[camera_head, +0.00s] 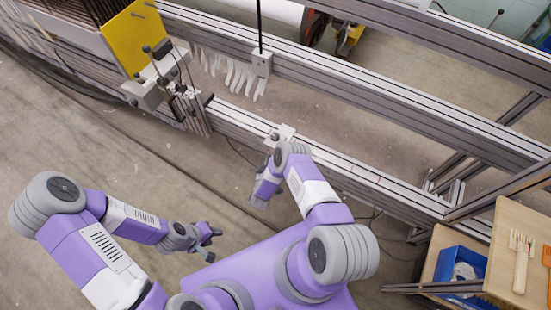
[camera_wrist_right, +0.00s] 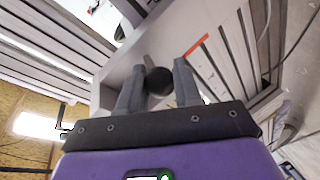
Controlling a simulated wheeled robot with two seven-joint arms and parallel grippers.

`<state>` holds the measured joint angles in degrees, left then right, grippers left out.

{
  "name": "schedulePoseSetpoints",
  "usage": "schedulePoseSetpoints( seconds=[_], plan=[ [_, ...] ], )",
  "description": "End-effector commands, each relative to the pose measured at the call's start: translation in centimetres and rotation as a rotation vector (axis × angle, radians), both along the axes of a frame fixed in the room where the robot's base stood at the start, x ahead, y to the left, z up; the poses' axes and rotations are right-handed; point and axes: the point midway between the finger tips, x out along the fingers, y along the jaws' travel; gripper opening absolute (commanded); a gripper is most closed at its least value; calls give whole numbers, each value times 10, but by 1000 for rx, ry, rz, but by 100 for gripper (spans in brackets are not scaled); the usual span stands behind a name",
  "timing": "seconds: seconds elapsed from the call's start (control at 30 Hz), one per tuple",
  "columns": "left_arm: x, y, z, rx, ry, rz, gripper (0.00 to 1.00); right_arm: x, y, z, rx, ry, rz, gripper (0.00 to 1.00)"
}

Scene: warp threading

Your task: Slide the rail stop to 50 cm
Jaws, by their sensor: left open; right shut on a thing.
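The rail stop (camera_head: 287,131) is a small pale block on the lower metal rail (camera_head: 350,172), near the middle of the head view. In the right wrist view, its round dark knob (camera_wrist_right: 158,82) sits between the two grey fingers of my right gripper (camera_wrist_right: 157,90), which is shut on it. In the head view my right wrist covers most of that gripper. My left gripper (camera_head: 211,242) is open and empty, low over the bare floor, well away from the rail. I cannot read any scale on the rail.
An orange mark (camera_wrist_right: 197,46) crosses the rail near the knob. A yellow panel (camera_head: 134,36) and a clamp-like fixture (camera_head: 150,92) stand at the rail's left. A wooden table (camera_head: 508,255) with a brush and a blue bin (camera_head: 455,268) are at lower right. Cables lie on the floor.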

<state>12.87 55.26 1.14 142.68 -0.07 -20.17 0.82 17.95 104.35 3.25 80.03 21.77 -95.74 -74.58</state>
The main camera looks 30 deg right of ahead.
Motion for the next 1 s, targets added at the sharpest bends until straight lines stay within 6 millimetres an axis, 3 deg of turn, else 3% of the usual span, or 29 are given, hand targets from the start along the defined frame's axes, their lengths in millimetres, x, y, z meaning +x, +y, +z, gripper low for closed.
schedulePoseSetpoints(
  seconds=[0.63, 0.67, 0.7, 0.8, 1.0],
  plan=[
    [0, 0, -2, 0, 0, 0, 43, 3, 6, 0, -2, 1, -14, 0],
    [0, 0, -2, 0, 0, 0, 43, 3, 6, 0, -2, 1, -14, 38],
    [0, 0, -2, 0, 0, 0, 43, 3, 6, 0, -2, 1, -14, 44],
    [0, 0, -2, 0, 0, 0, 43, 3, 6, 0, -2, 1, -14, 57],
    [0, 0, -2, 0, 0, 0, 43, 3, 7, 0, -1, 1, -13, 57]
  ],
)
